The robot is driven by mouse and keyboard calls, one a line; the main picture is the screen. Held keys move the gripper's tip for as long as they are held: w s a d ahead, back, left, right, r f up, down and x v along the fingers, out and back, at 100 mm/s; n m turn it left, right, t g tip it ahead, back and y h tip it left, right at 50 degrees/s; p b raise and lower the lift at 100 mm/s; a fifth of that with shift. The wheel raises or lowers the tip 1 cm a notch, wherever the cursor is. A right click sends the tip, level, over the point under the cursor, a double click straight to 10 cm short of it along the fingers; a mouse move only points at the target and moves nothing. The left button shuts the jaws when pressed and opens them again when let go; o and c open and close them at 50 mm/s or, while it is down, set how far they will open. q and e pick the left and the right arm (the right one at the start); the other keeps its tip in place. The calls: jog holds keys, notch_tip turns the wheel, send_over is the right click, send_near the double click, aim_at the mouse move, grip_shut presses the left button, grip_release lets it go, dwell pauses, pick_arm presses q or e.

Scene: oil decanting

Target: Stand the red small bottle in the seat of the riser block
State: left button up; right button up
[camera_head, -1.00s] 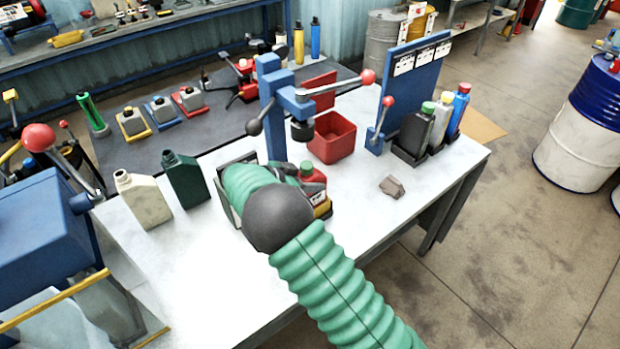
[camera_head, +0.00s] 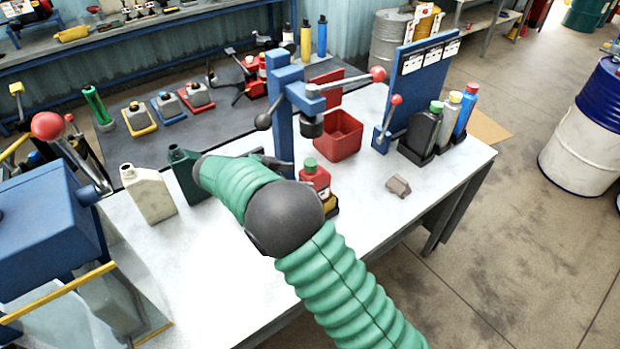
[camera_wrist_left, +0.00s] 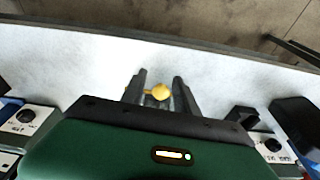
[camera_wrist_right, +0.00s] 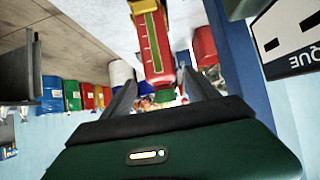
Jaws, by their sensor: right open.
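The red small bottle (camera_head: 316,182) with a green cap stands upright by the blue press column. It appears to stand on the yellow and black riser block (camera_head: 330,206); its foot is partly hidden. In the right wrist view the bottle (camera_wrist_right: 156,48) shows upside down, with its cap end toward the fingers. My right gripper (camera_wrist_right: 160,95) is open, with the bottle in line with the gap and no clear contact. In the head view my green-sleeved right arm hides most of that gripper. My left gripper (camera_wrist_left: 160,90) shows only in its wrist view, with a yellow round thing between or beyond its fingers.
The blue press (camera_head: 283,115) has a red-knobbed lever close behind the bottle. A red bin (camera_head: 338,140) stands behind it. A cream jug (camera_head: 148,195) and a dark green jug (camera_head: 186,175) stand left. A grey-brown scrap (camera_head: 398,186) lies on the open right tabletop.

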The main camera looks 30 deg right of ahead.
jog(key=w+a+r+n+t+y, duration=0.25)
jog(key=w+r+n+t, duration=0.35)
jog(key=w+r+t, duration=0.3)
jog(key=s+a+f+n+g+y, duration=0.1)
jog(key=s+a+f+n+y, duration=0.4)
jog(key=s, duration=0.3)
jog(key=s+a+f+n+g+y, duration=0.1)
jog(key=s+a+f+n+y, duration=0.3)
jog(key=s+f, duration=0.3)
jog(key=s+f+n+g, duration=0.1)
jog(key=s+f+g, duration=0.1)
jog(key=s, duration=0.7)
jog(key=s+d+f+n+g, duration=0.1)
jog(key=s+f+g, duration=0.2)
jog(key=s, duration=0.5)
jog(key=shift+s+d+f, duration=0.2)
jog(key=shift+s+f, duration=0.05)
jog(key=shift+s, duration=0.15)
